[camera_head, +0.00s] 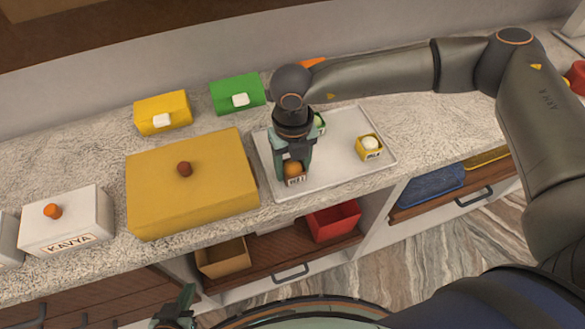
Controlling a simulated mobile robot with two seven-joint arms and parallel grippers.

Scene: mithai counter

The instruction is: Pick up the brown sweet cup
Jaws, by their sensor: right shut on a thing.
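The brown sweet cup (294,180) is a small cup with a round orange-brown sweet and a lettered front label. It is at the left front part of the white tray (335,171). My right gripper (294,171) points down from above and is shut on this cup, with fingers on either side. I cannot tell whether the cup touches the tray. A green sweet cup (319,123) is partly hidden behind the gripper. A yellow cup with a pale sweet (369,147) stands at the tray's right. My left gripper (178,308) shows only partly at the bottom edge; its opening is unclear.
A large yellow box (220,200) with a brown knob stands left of the tray. A white KAVYA box (67,222), a small yellow box (163,112) and a green box (237,95) are also on the counter. Below are a red bin (333,220) and open drawers.

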